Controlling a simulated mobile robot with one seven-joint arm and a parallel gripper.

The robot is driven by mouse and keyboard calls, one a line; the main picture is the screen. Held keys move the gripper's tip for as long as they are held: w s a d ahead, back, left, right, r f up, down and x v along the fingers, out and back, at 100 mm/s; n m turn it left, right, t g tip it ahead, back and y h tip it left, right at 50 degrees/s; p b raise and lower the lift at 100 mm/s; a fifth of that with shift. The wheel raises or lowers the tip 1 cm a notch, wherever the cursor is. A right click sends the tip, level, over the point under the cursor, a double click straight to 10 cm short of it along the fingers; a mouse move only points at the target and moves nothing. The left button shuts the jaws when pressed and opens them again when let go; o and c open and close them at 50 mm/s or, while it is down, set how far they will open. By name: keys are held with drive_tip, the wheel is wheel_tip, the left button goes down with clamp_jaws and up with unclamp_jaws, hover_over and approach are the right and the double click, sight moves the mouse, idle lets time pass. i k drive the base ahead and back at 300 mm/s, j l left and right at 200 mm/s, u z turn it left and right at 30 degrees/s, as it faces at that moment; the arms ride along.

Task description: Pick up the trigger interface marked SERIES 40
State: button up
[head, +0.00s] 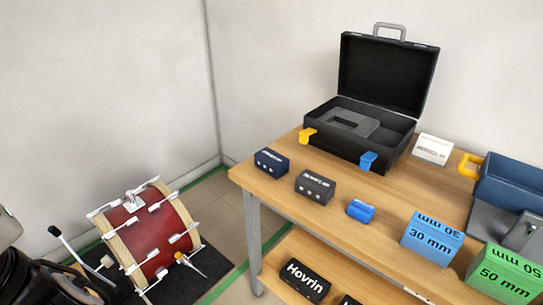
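Two small boxes with round knobs or jacks on their fronts stand on the wooden table: a dark blue box (271,163) near the left corner and a dark grey box (315,187) to its right. Small light print shows on both, but it is too small to read, so I cannot tell which one is marked SERIES 40. A white box (432,150) with an unreadable face stands to the right of the black case. My gripper is not in view.
An open black case (343,144) with grey foam stands behind the boxes on the table (290,200). A blue roll (361,211), blue 30 mm block (431,240), green 50 mm block (503,275) and blue bin (510,185) lie rightward. A red drum (150,232) stands on the floor.

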sight(276, 165)
drive_tip(key=i+j+z, duration=0.2)
drive_tip(key=i+z, duration=0.15)
drive_tip(key=i+j+z, duration=0.35)
drive_tip(key=i+l, duration=0.05)
